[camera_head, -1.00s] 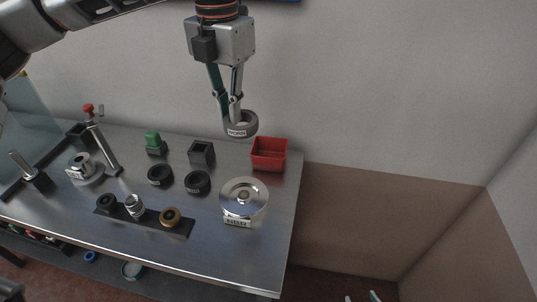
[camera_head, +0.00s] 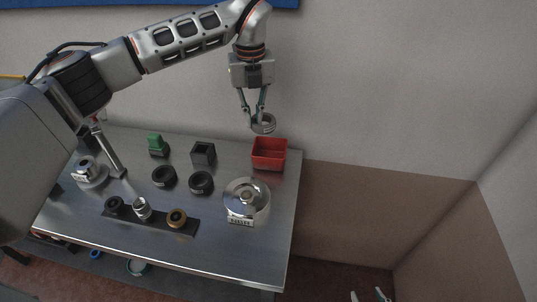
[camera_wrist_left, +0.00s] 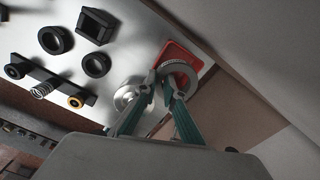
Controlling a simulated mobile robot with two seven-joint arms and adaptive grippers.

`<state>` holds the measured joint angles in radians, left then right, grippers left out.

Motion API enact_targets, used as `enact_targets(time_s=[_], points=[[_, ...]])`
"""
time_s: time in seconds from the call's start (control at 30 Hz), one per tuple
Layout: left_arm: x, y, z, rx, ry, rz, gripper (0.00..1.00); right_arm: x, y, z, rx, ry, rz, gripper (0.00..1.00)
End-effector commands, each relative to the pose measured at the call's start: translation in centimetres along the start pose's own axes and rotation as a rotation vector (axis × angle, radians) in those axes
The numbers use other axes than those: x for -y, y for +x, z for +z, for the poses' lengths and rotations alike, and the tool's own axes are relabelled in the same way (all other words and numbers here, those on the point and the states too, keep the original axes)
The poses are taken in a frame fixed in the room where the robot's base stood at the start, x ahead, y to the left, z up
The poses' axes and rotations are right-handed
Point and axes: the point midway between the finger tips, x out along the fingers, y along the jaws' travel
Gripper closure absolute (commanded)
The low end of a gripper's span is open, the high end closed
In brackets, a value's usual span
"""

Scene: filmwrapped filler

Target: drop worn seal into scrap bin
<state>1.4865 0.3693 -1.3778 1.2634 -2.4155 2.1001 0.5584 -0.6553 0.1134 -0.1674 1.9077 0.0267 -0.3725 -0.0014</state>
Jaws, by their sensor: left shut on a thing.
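The worn seal (camera_head: 264,128), a dark grey ring with a pale label, hangs from the fingertips of my left gripper (camera_head: 257,112). That gripper is shut on the ring's rim and points down. The scrap bin, a red open box (camera_head: 269,160), stands at the table's back right corner. The seal is above the bin's far edge in the head view, apart from it. In the left wrist view the seal (camera_wrist_left: 184,70) overlaps the red bin (camera_wrist_left: 170,50). My right gripper (camera_head: 368,297) shows only two fingertips, spread apart, at the bottom edge, with nothing visible between them.
The metal table (camera_head: 120,235) carries two black rings (camera_head: 164,176), a black square holder (camera_head: 203,153), a green block (camera_head: 157,145) and a round silver fixture (camera_head: 247,195) in front of the bin. A dark strip (camera_head: 152,219) holds small parts. A wall stands behind.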

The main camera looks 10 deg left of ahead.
Motion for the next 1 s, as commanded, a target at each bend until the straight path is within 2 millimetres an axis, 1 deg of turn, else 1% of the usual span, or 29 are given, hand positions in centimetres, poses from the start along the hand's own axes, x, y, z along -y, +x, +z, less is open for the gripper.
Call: enact_targets(time_s=[0.1,0.3,0.63,0.67,0.7,0.73,1.0], points=[[0.0,1.3,-0.1,-0.003,0.000,0.000,1.00,0.1,0.0,-0.1,-0.001,0.000,-0.001,0.60],[0.0,2.5,0.0,0.000,0.001,-0.001,1.00,0.3,0.0,-0.1,-0.003,-0.002,-0.006,0.60],[0.0,2.6,0.0,0.000,0.001,-0.001,1.00,0.0,-0.1,-0.1,-0.003,-0.013,-0.007,0.60],[0.0,2.6,0.0,0.000,0.001,-0.001,0.83,0.0,-0.1,-0.1,-0.003,-0.013,-0.007,0.60],[0.0,2.6,0.0,0.000,0.001,-0.001,0.72,0.0,-0.1,-0.1,-0.003,-0.013,-0.007,0.60],[0.0,2.6,0.0,0.000,0.001,-0.001,0.71,0.0,-0.1,-0.1,-0.003,-0.013,-0.007,0.60],[0.0,2.6,0.0,0.000,0.001,0.000,0.71,0.0,0.0,-0.1,-0.003,-0.006,-0.003,0.60]])
